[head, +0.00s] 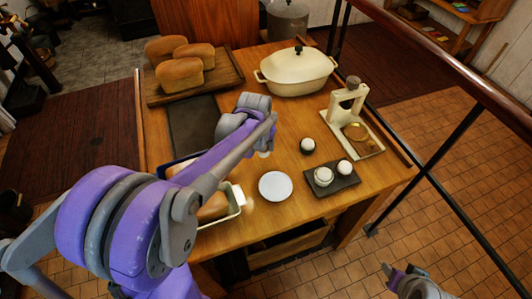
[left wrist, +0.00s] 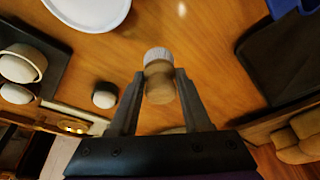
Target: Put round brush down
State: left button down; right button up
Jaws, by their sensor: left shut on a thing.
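The round brush (left wrist: 160,75) has a wooden handle and a pale round head. My left gripper (left wrist: 158,88) is shut on it, with one finger on each side of the handle, above the wooden table (left wrist: 215,50). In the head view my left gripper (head: 262,140) is over the middle of the table (head: 285,105), and only a small pale bit of the brush (head: 264,154) shows below it. How far the brush is above the table is hard to tell. My right gripper (head: 402,275) is at the bottom right, away from the table and partly cut off.
A white plate (head: 275,186), a black-and-white round item (head: 307,146) and a dark tray (head: 345,182) with white pots surround the brush. A cream casserole (head: 297,72), a bread board (head: 232,78), a dark mat (head: 190,125) and a pale stand (head: 375,148) are farther out.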

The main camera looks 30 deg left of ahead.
aim_at(264, 153)
pick_arm(q)
jog(key=shift+w+f, duration=0.1)
jog(key=shift+f, duration=2.15)
jog(key=shift+f+b, duration=0.2)
jog(key=shift+b, duration=0.1)
jog(key=shift+c, duration=1.8)
grip_release()
